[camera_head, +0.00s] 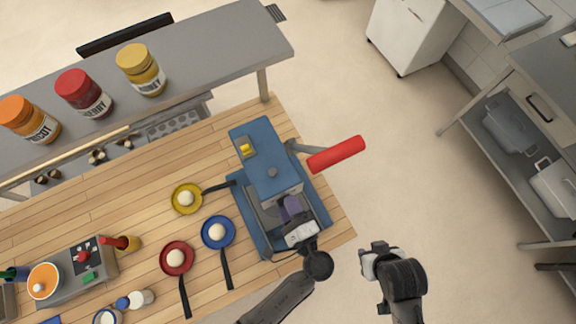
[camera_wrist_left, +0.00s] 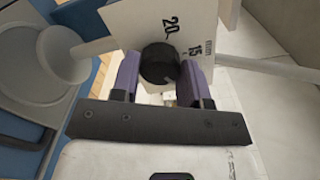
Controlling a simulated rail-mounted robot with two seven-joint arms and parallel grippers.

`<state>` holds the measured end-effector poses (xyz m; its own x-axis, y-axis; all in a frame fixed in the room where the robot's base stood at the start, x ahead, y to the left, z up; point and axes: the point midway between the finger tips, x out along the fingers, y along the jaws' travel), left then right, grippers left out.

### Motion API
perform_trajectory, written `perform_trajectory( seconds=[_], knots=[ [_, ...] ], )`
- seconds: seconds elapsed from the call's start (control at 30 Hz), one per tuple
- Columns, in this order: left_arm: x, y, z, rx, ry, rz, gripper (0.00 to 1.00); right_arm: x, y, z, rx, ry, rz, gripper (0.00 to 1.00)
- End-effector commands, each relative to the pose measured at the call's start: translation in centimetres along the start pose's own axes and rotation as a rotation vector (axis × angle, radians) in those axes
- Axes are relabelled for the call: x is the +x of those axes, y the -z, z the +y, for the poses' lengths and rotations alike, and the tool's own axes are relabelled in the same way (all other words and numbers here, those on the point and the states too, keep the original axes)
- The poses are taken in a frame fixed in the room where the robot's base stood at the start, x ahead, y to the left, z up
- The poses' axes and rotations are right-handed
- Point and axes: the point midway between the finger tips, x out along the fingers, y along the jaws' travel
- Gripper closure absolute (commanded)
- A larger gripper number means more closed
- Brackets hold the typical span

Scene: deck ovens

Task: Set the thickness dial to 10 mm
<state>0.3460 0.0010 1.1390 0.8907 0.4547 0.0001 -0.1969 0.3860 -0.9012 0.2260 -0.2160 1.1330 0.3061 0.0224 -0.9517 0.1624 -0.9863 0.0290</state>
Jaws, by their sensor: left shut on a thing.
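The thickness dial is a round black knob (camera_wrist_left: 158,65) on a white plate (camera_wrist_left: 125,22) in the left wrist view. The plate shows 20 and 15 beside the knob; other marks are hidden or cut off, and I cannot read a pointer. My left gripper (camera_wrist_left: 160,78) is shut on the knob, with one purple finger on each side. In the head view my left gripper (camera_head: 293,208) reaches into the front of the blue machine (camera_head: 270,160), and the knob is hidden there. My right gripper (camera_head: 372,272) hangs right of the table, away from the machine; its jaw opening is unclear.
A red-handled lever (camera_head: 336,154) sticks out from the machine's right side. Yellow (camera_head: 186,198), blue (camera_head: 218,232) and red (camera_head: 177,257) pans with white dough balls lie left of it. Jars (camera_head: 85,95) stand on the grey shelf.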

Motion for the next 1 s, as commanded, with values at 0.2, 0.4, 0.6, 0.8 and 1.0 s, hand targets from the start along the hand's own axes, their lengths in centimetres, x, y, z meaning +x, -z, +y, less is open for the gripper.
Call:
perform_trajectory(
  seconds=[0.2,0.4,0.6,0.8,1.0],
  knots=[
    [-0.03,0.03,0.01,0.067,-0.002,0.003,0.82,-0.64,0.16,0.2,-0.006,-0.005,-0.001,0.57],
    [-0.03,0.06,0.09,0.09,-0.002,0.003,0.82,-0.75,0.17,0.33,-0.01,-0.008,-0.002,0.57],
    [-0.02,0.07,0.13,0.093,-0.001,0.003,0.82,-0.74,0.17,0.31,-0.009,-0.007,-0.002,0.57],
    [-0.01,0.07,0.14,0.093,-0.002,0.002,0.57,-0.74,0.18,0.22,-0.006,-0.005,-0.001,0.57],
    [-0.01,0.04,0.09,0.092,-0.001,0.001,0.38,-0.75,0.22,0.09,-0.002,-0.002,-0.001,0.57]
  ],
)
